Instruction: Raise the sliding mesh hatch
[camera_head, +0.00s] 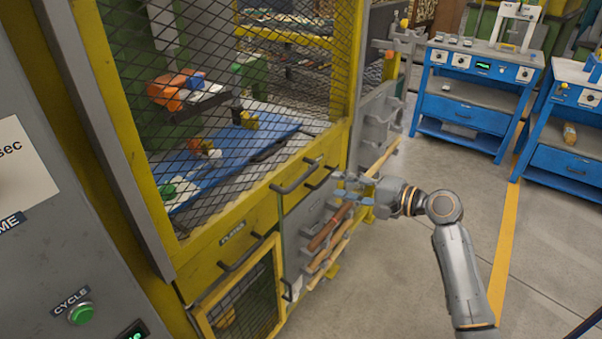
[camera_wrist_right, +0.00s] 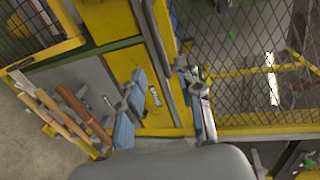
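The sliding mesh hatch (camera_head: 250,75) is a dark diamond mesh in a yellow frame on the machine's front. It appears down, with its lower yellow rail (camera_head: 215,239) above the lower compartment. Dark bar handles (camera_head: 296,178) show near the rail's right end. My right gripper (camera_head: 341,187) is just right of these handles, its fingers apart. In the right wrist view my right gripper (camera_wrist_right: 160,76) has its blue-padded fingers spread, and a grey bar (camera_wrist_right: 158,35) passes between or behind them; contact cannot be told. Mesh (camera_wrist_right: 240,60) fills that view's right side. My left gripper is not visible.
Wooden-handled tools (camera_head: 328,232) hang beside the machine, just below my right gripper. A smaller mesh door (camera_head: 240,310) is below the hatch. A green cycle button (camera_head: 81,314) is at the lower left. Blue workbenches (camera_head: 470,95) stand at the back right; the floor between is clear.

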